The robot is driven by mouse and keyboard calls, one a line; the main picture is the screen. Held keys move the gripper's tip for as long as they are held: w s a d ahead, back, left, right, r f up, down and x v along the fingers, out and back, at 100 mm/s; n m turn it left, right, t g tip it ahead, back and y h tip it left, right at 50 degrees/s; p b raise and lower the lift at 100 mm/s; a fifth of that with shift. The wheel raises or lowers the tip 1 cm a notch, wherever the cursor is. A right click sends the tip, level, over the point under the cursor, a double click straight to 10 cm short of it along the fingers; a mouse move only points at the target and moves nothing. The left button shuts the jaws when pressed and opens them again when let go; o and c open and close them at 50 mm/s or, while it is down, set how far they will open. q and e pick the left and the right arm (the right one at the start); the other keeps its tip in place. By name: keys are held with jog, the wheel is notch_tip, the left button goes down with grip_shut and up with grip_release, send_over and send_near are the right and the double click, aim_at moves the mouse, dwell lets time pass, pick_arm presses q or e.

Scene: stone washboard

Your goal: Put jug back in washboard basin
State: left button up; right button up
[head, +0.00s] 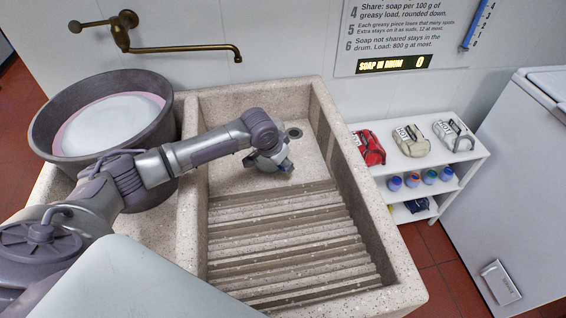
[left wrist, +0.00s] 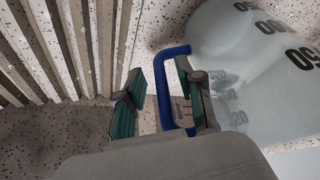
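The jug (left wrist: 240,60) is pale and translucent with dark numbers and a blue handle (left wrist: 163,90). It fills the right of the left wrist view; I cannot make it out in the head view. My left gripper (left wrist: 160,88) is open, its fingers on either side of the handle's bar, with a gap between the left finger and the bar. In the head view my left gripper (head: 286,166) is low in the stone washboard basin (head: 322,135), beyond the ridges. My right gripper is not in view.
A dark tub (head: 45,130) with a pale round content stands left of the basin. A brass tap (head: 190,47) is on the wall above. A white shelf (head: 440,160) with bags and small bottles and a white chest (head: 520,170) stand at right.

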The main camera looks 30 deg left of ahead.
pick_arm(q)
jog(key=v, duration=1.2)
jog(key=shift+p, duration=0.3)
jog(key=shift+r, duration=0.15)
